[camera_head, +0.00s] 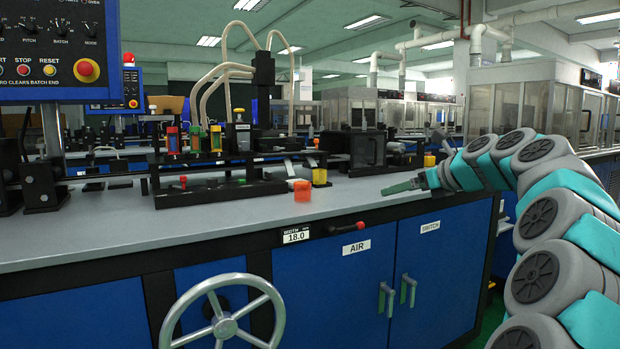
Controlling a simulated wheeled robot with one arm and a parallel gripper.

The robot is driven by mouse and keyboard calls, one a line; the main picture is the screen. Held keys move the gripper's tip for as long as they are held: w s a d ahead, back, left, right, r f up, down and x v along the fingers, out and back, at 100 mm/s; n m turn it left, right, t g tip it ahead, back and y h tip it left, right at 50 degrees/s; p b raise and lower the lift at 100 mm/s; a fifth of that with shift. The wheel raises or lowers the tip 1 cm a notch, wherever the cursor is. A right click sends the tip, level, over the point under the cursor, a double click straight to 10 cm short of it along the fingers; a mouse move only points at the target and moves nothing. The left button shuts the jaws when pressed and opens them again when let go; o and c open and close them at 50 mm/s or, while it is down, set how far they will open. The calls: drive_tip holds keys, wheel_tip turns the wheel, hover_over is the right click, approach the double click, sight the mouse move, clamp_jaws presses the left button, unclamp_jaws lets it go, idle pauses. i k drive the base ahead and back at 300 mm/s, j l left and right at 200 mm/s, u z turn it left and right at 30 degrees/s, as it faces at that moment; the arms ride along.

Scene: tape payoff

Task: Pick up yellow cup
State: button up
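A small yellow cup-like container (320,177) stands upright on the grey bench top, below a dark fitting at the edge of the machine. It is right of and behind a translucent orange cup (302,191). My gripper (386,191) reaches in from the right, low over the bench. Its greenish fingers point left towards the yellow container and are clearly apart from it. I see the fingers edge-on and small, so their opening cannot be made out. Nothing is visible held in them.
A black fixture (220,190) and red and green bottles stand left and behind. A black box machine (366,152) stands behind the gap between gripper and cups. Another yellow block (429,160) sits near my wrist. The bench's front strip (200,225) is clear. A handwheel (224,326) projects below.

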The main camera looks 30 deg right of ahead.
sight(319, 176)
drive_tip(key=i+j, duration=0.15)
drive_tip(key=i, duration=0.9)
